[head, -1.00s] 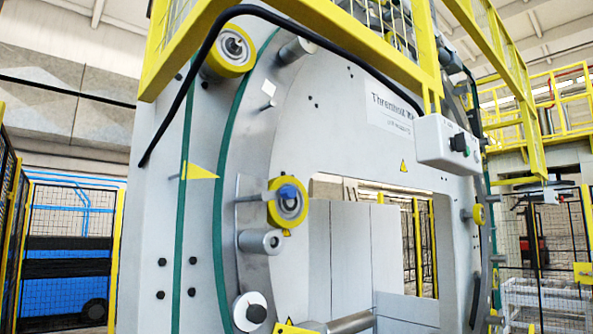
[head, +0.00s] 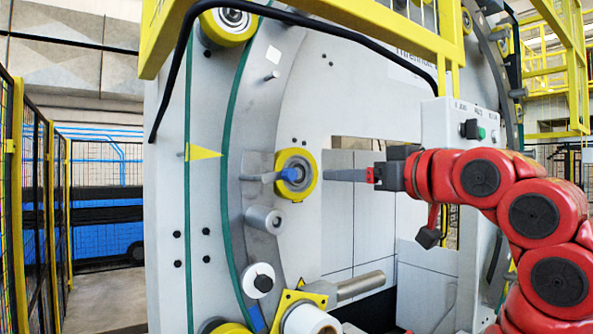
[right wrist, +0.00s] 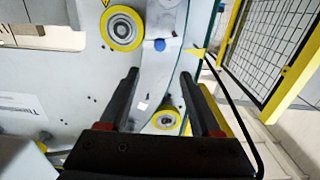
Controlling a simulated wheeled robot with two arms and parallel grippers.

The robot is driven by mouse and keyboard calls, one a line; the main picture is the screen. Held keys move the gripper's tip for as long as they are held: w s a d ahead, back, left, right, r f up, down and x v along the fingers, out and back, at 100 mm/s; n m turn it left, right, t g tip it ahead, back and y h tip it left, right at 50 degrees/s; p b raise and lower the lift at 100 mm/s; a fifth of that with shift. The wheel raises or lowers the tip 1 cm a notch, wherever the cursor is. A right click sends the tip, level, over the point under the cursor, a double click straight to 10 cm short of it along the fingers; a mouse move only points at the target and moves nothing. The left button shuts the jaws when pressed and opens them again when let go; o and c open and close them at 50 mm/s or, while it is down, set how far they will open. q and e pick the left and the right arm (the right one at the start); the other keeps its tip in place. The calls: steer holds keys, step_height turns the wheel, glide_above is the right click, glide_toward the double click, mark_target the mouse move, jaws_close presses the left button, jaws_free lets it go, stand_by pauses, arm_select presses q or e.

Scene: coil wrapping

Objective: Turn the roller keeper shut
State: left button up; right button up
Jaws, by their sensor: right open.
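The roller keeper (head: 289,174) is a grey lever with a blue end. In the head view it reaches from the left, roughly level, and its blue end overlaps the yellow roller (head: 300,192) on the machine's grey face. In the right wrist view the blue end (right wrist: 160,44) shows beside the yellow roller (right wrist: 122,27), between and beyond my fingertips. My right gripper (head: 328,174) comes in from the right, its fingers seen edge-on, with the tips just right of the roller. In the right wrist view my right gripper (right wrist: 158,74) is open with nothing between its fingers. My left gripper is out of view.
A metal stub (head: 264,220) sits below the roller, with a white disc (head: 260,281) lower down. A yellow flag (head: 204,152) stands at left. A black cable (head: 300,17) arches above. A control box (head: 462,122) is at right, above my right arm. A mesh fence (head: 35,190) stands far left.

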mark_target(293, 174)
steer(key=p+x, duration=0.4)
steer(key=x, duration=1.1)
steer(key=shift+w+a, duration=0.2)
steer(key=shift+w, duration=0.1)
jaws_close()
stand_by(0.5)
